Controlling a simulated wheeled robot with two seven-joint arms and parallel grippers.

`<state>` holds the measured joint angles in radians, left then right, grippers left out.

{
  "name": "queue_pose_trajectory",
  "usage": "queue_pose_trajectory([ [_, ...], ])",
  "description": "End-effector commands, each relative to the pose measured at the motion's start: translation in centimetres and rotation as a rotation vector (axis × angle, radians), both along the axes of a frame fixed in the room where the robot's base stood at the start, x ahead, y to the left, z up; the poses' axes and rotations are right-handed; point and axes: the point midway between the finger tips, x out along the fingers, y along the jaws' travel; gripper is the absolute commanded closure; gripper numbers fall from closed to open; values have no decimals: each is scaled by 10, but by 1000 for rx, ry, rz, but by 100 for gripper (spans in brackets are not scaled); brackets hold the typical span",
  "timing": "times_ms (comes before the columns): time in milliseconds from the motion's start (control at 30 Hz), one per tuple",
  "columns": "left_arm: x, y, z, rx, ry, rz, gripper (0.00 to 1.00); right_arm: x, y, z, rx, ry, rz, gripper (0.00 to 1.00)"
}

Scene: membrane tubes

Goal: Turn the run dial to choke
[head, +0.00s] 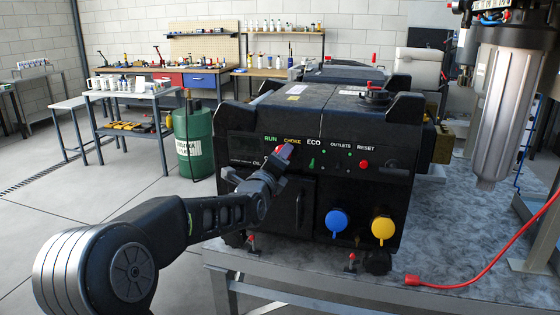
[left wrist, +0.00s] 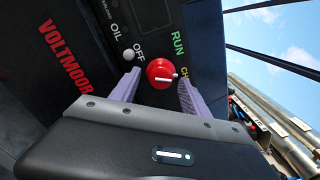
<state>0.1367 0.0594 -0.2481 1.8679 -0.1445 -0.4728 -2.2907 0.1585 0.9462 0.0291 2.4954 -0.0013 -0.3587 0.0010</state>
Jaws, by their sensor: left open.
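The red run dial (left wrist: 161,73) is on the black generator's front panel. Its white pointer line points right in the left wrist view, toward the yellow label starting "CH", which is partly hidden by a finger. The green RUN label (left wrist: 179,43) is above the dial, and the OFF label (left wrist: 140,54) is to its upper left. My left gripper (left wrist: 158,82) is open, with its pale purple fingers on either side of the dial. I cannot tell whether they touch it. In the head view my left gripper (head: 284,155) covers most of the dial. My right gripper is not in view.
The generator (head: 310,110) stands on a grey bench (head: 460,235). A blue cap (head: 338,222), a yellow cap (head: 382,229) and a red reset button (head: 364,164) are on its front.

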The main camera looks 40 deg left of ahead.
Motion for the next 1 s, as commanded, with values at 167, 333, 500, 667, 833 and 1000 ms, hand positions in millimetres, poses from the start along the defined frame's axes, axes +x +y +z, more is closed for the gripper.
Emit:
queue_pose_trajectory([
  [167,-7,-2,0,0,-2,0,46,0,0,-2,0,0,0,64],
  [333,-29,-10,0,0,-2,0,46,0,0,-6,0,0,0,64],
  [500,-56,-19,0,-1,-2,0,46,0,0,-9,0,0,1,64],
  [667,-71,-25,0,0,0,0,46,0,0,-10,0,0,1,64],
  [833,-74,-26,0,0,0,0,46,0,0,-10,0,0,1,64],
  [1000,-74,-26,0,0,0,0,46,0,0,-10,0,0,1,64],
])
